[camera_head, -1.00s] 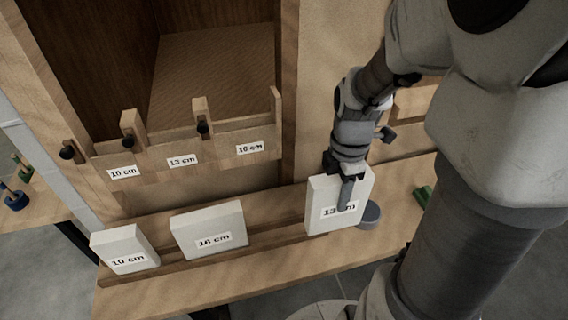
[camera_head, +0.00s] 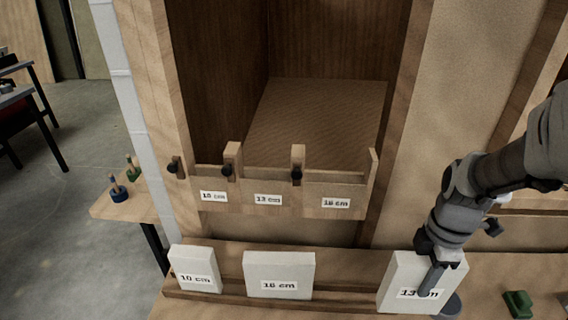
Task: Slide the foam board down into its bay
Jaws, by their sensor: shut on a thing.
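A white foam board labelled 13 cm (camera_head: 398,272) stands at the right end of the wooden rack. My gripper (camera_head: 432,268) is shut on its upper part, with a finger across the front that covers part of the label. I cannot tell whether the board's lower edge touches the rack. The bay rack (camera_head: 228,207) has three slots labelled 10 cm, 13 cm and 16 cm from left to right. The middle bay, 13 cm (camera_head: 267,199), lies up and to the left of my gripper. All three bays look empty.
Two white boards, 10 cm (camera_head: 195,265) and 16 cm (camera_head: 279,262), stand on the lower rack left of my gripper. Wooden dividers with black knobs (camera_head: 297,174) rise between the bays. A grey round object (camera_head: 450,305) and a green object (camera_head: 518,303) are at lower right.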

